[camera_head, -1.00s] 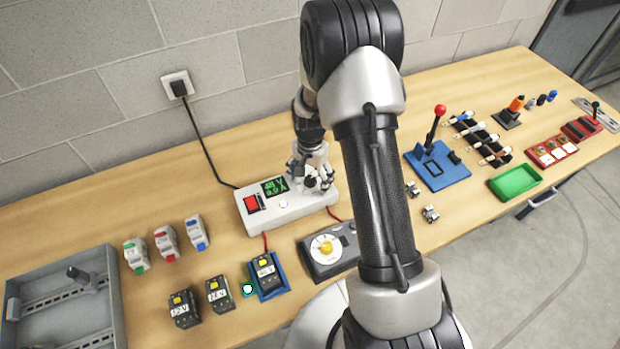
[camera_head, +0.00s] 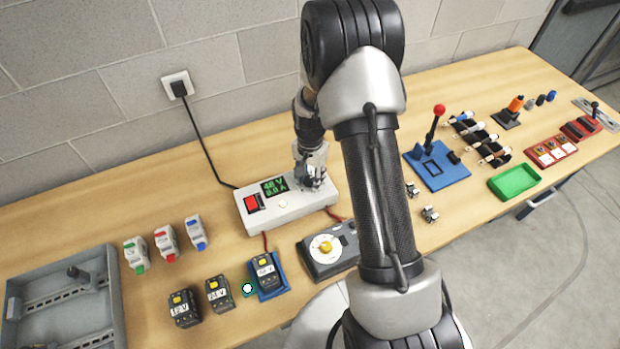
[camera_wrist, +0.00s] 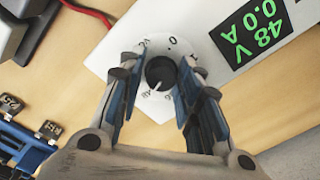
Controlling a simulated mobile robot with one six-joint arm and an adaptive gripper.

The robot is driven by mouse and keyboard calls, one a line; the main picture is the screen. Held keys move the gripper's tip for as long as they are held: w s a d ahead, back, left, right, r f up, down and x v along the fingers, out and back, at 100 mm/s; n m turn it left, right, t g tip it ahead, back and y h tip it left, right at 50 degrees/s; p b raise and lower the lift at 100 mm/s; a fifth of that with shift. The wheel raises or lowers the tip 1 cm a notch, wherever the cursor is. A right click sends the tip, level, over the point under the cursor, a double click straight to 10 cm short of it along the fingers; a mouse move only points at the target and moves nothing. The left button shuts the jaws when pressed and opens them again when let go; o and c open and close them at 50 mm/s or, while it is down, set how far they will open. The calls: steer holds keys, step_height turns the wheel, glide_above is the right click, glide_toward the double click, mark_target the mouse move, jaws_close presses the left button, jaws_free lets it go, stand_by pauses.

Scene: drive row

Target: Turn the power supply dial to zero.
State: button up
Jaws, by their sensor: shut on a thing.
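The power supply (camera_head: 310,205) is a white box on the bench with a red switch (camera_head: 253,202) and a green display (camera_head: 274,187) reading 48 V and 0.0 A. The display also shows in the wrist view (camera_wrist: 250,32). In the wrist view the dial (camera_wrist: 159,71) is a black round knob on a white disc; its white pointer faces down-left, away from the 0 mark at the top. My gripper (camera_wrist: 160,82) has its blue-padded fingers on both sides of the knob, shut on it. In the head view my gripper (camera_head: 313,178) hides the dial.
A battery in a blue holder (camera_head: 270,291) and several other blocks stand to the left. A blue base with a red-topped lever (camera_head: 437,165) is to the right. The wall is behind.

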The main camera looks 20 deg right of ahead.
steer(key=shift+a+f, duration=0.1)
steer(key=shift+f, duration=0.15)
steer(key=n, duration=0.4)
steer(key=shift+c, duration=0.3)
steer(key=n+b, duration=0.1)
steer(key=n, duration=0.3)
steer(key=shift+s+n, duration=0.1)
steer(key=shift+n, duration=0.3)
steer(key=n, duration=0.4)
steer(key=shift+f+n, duration=0.1)
steer(key=shift+n, duration=0.3)
steer(key=n, duration=0.4)
steer(key=shift+n, duration=0.3)
steer(key=o, duration=1.7)
steer(key=shift+w, duration=0.2)
steer(key=shift+r, duration=0.3)
